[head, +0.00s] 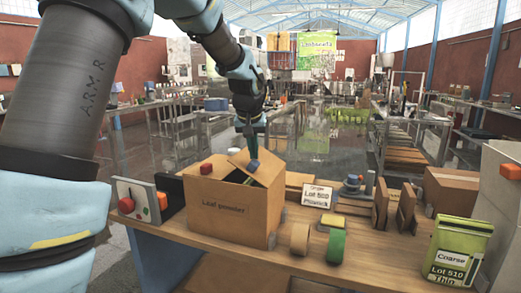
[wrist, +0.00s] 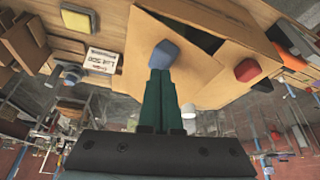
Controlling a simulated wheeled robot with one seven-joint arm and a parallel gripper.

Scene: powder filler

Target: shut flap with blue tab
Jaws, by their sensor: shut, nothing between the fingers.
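The cardboard box (head: 225,212) marked "Leaf powder" stands on the wooden bench. Its flap with the blue tab (head: 252,166) is raised and tilted, leaving a dark gap into the box. In the wrist view the blue tab (wrist: 164,54) sits just beyond my fingertips, on the tan flap (wrist: 135,72). My gripper (head: 250,148) is shut and empty, above and behind the box, right at the blue tab. Whether the fingertips touch the tab I cannot tell. Another flap bears a red tab (head: 206,168); it also shows in the wrist view (wrist: 247,70).
A panel with a red button (head: 126,204) stands left of the box.

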